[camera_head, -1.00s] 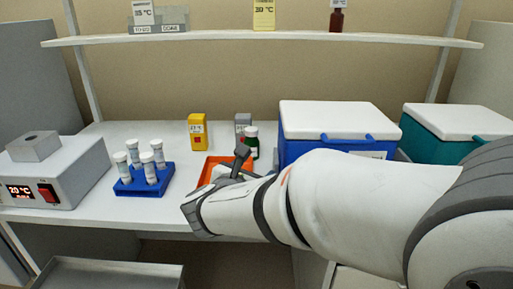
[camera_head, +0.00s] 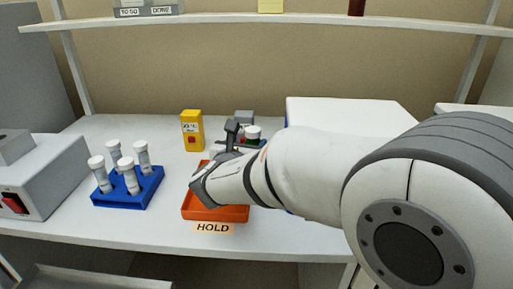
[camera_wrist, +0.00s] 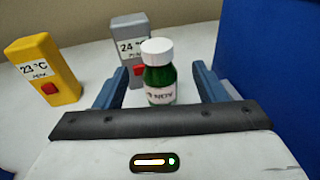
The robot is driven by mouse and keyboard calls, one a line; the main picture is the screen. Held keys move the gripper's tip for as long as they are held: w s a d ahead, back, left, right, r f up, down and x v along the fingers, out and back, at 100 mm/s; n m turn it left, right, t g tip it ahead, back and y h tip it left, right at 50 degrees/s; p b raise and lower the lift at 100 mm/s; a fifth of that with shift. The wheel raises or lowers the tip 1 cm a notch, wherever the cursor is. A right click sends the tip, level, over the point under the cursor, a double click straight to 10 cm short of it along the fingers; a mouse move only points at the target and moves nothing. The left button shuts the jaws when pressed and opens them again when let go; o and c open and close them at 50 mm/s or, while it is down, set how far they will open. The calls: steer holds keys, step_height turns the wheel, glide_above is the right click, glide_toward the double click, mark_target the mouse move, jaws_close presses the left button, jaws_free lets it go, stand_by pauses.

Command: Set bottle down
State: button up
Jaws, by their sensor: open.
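A green bottle with a white cap and a pale label (camera_wrist: 160,86) stands upright between the two blue-grey fingers of my gripper (camera_wrist: 160,80) in the wrist view. The fingers are open, with a visible gap on each side of it. Its lower end is hidden behind the gripper body. In the head view the bottle's white cap (camera_head: 253,131) shows just right of my gripper's dark finger, and my arm hides most of the rest. An orange tray (camera_head: 222,215) labelled HOLD lies under and in front of my gripper. I cannot tell what the bottle's base rests on.
A yellow 23 °C box (camera_wrist: 45,70) and a grey 24 °C box (camera_wrist: 128,40) stand behind the bottle. A blue rack (camera_head: 128,190) with several white-capped tubes is left of the tray. A white-lidded blue cooler (camera_head: 350,110) stands close on the right.

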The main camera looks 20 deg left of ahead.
mark_target(251, 135)
steer(key=shift+w+a+f, duration=0.1)
steer(key=shift+w+f, duration=0.05)
steer(key=shift+w, duration=0.85)
steer(key=shift+w+a+f, duration=0.1)
steer(key=shift+w, duration=0.9)
steer(key=shift+w+a+f, duration=0.1)
steer(key=shift+w+f, duration=0.05)
steer(key=shift+w, duration=0.85)
jaws_close()
